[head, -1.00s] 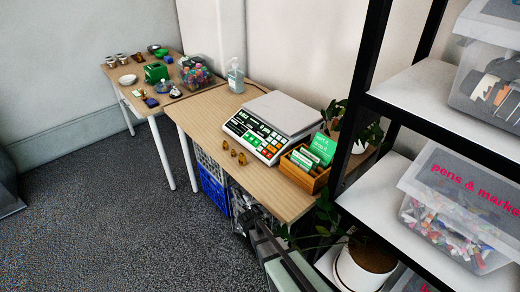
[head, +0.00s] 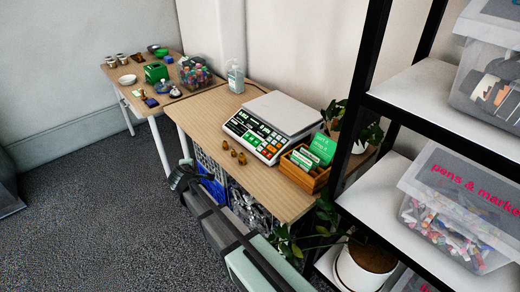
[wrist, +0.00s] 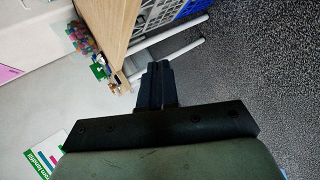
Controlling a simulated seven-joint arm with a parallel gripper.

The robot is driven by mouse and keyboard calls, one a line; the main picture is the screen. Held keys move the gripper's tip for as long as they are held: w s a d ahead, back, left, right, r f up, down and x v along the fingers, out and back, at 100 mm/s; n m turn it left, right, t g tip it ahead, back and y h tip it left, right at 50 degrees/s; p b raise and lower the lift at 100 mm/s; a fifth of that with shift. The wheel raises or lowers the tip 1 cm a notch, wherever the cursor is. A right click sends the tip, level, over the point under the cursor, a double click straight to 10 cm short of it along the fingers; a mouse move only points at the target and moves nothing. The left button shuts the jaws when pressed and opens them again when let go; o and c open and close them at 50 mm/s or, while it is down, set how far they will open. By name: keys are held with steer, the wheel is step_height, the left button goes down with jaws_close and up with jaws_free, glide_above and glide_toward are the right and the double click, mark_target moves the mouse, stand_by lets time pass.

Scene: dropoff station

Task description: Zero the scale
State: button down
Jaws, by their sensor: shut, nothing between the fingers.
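The scale (head: 281,113) is white with a dark front panel, a keypad and lit green digits. It stands on the nearer wooden table (head: 203,112) in the head view. I cannot read the digits. My gripper (head: 180,178) is at the front side of that table, below its top and apart from the scale. In the wrist view my gripper (wrist: 157,70) shows with its dark fingers together, holding nothing. The scale cannot be made out in the wrist view.
A wooden card box (head: 304,171) stands right of the scale, and several small brass pieces (head: 233,152) lie in front of it. A bottle (head: 235,78) stands behind. Crates (head: 214,191) sit under the table. A black-framed shelf (head: 440,110) blocks the right.

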step_height(320, 180, up, 7)
steer(key=w+a+n+t, duration=0.1)
steer(key=w+n, duration=0.1)
steer(key=n, duration=0.1)
step_height(320, 180, up, 5)
steer(key=n+t+h, duration=0.1)
steer(key=n+h, duration=0.3)
steer(key=h, duration=0.2)
glide_above(260, 149)
steer(key=s+a, duration=0.4)
steer(key=s, duration=0.1)
steer(key=shift+w+d+f, duration=0.1)
steer(key=shift+w+d, duration=0.05)
steer(key=shift+w, duration=0.1)
steer(key=shift+f, duration=0.1)
steer(key=shift+w+d+f, duration=0.4)
steer(key=shift+f, duration=0.9)
steer(key=shift+w+d+f, duration=0.4)
steer(key=shift+w+f, duration=0.05)
steer(key=shift+f, duration=0.9)
steer(key=shift+w+d+f, duration=0.4)
steer(key=shift+f, duration=0.9)
steer(key=shift+f, duration=0.1)
steer(key=shift+w+d+f, duration=0.15)
steer(key=shift+f, duration=0.15)
